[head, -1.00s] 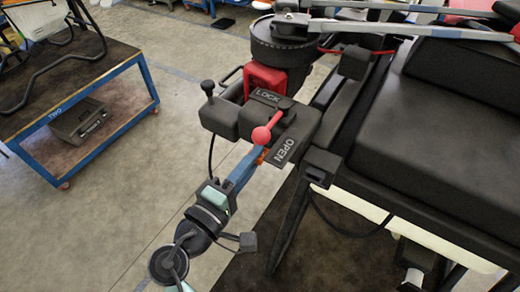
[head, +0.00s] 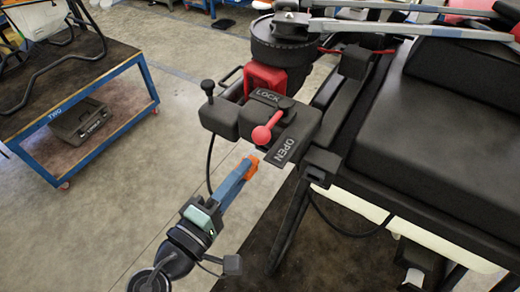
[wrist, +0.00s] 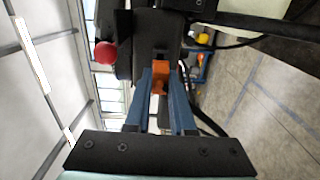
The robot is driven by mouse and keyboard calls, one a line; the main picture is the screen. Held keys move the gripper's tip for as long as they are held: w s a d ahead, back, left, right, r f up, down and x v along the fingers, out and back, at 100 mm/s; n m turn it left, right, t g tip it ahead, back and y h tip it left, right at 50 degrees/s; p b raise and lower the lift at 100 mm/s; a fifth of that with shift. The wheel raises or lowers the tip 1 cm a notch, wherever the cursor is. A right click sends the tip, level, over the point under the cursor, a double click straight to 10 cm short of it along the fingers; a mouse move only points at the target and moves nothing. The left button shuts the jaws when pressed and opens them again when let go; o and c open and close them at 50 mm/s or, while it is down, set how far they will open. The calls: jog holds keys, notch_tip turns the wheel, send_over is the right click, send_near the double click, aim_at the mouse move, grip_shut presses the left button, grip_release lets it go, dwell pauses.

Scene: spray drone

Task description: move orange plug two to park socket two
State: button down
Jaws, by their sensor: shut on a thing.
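My gripper (head: 244,172) has blue fingers and is shut on an orange plug (head: 250,166), just left of the OPEN plate in the head view. In the wrist view the plug (wrist: 160,74) sits between the fingertips of my gripper (wrist: 160,82). A dark housing (head: 224,120) of the drone, with a red-knobbed lever (head: 262,135) and the words LOCK and OPEN, is just above the plug in the head view. The plug's far end is hidden, and I cannot tell whether it touches the housing. I cannot make out a park socket marked two.
The drone's large black body (head: 450,100) fills the right side, with a dark leg beside my arm. A black cable (head: 210,165) hangs left of my gripper. A blue cart (head: 110,120) marked TWO stands at the left with a grey case (head: 80,122) on its lower shelf. Floor between is clear.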

jog(key=shift+v, duration=1)
jog(key=shift+f, duration=0.15)
